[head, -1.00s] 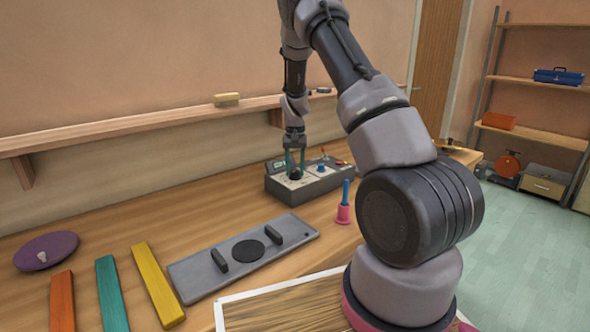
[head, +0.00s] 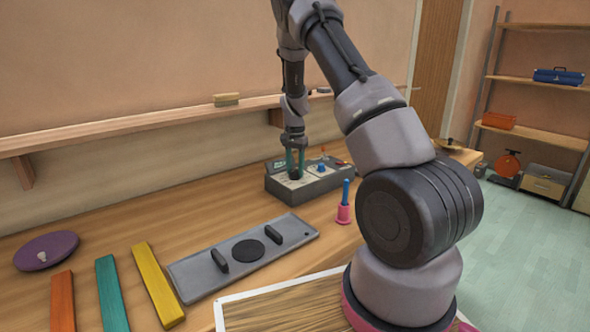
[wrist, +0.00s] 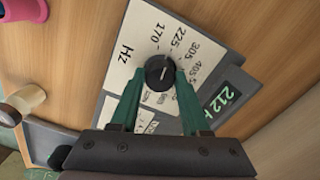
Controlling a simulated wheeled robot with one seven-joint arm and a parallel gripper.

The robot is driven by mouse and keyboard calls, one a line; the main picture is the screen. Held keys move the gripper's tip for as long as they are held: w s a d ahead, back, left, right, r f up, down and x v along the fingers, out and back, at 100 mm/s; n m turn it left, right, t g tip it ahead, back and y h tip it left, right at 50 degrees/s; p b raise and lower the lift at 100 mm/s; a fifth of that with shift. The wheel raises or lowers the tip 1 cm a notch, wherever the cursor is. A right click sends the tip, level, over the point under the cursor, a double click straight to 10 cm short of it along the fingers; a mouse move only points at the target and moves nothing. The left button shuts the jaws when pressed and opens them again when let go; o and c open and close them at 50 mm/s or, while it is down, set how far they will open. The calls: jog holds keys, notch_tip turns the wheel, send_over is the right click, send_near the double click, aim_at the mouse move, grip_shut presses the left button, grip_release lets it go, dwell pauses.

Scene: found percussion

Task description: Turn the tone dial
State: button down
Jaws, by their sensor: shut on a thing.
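The tone dial (wrist: 159,71) is a round black knob with a pale pointer line, on a white panel marked "Hz" with numbers such as 170, 225 and 305. It sits on a grey box (head: 318,187) at the back of the bench. My gripper (wrist: 158,74) points down at the box, and its green fingers are shut on the dial from both sides. In the head view my gripper (head: 295,172) hides much of the dial. A small display (wrist: 222,102) beside the panel reads about 212; its end is cut off by dark housing.
A pink bell with a blue handle (head: 344,203) stands close in front. A grey plate (head: 200,280), coloured bars (head: 158,285) and a purple disc (head: 46,251) lie left. A ledge (head: 130,131) runs behind.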

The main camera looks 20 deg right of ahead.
aim_at(295, 170)
jog(key=shift+m, duration=0.6)
jog(key=shift+c, duration=1.9)
grip_release()
jog(key=shift+r, duration=0.1)
notch_tip(295, 170, up, 11)
jog(key=shift+f, duration=0.2)
